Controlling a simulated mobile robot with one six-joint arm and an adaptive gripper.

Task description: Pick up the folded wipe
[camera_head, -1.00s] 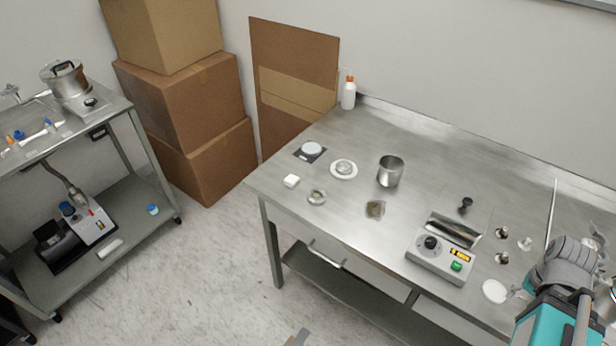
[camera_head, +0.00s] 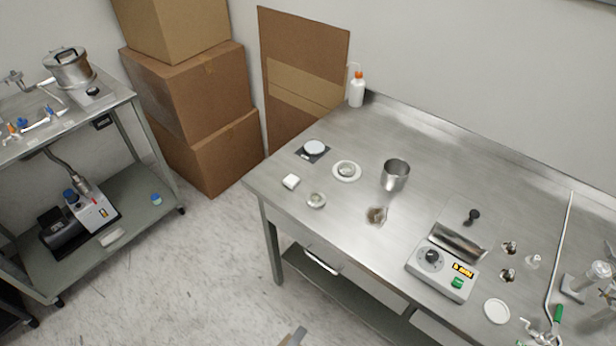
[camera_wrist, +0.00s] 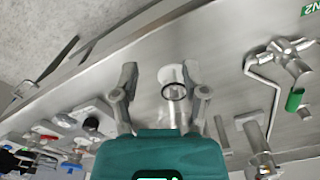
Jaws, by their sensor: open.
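A small white folded pad, which looks like the folded wipe (camera_head: 291,181), lies flat on the steel table (camera_head: 440,140) near its left front edge. It is left of a small metal ring-like dish (camera_head: 316,200). I cannot make out the wipe in the wrist view. My gripper (camera_wrist: 160,76) shows in the wrist view with its two fingers spread apart and nothing held. Beyond and between the fingers are a white disc (camera_wrist: 170,72) and a clear glass cylinder (camera_wrist: 174,103). The gripper is outside the head view, so its distance from the wipe cannot be seen there.
Near the wipe are a black pad with a white disc (camera_head: 314,148), a white plate (camera_head: 346,171) and a steel beaker (camera_head: 395,175). A grey control box (camera_head: 441,272) and glassware stand rightward. A cart (camera_head: 135,205) and cardboard boxes (camera_head: 205,95) are at left; floor between is clear.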

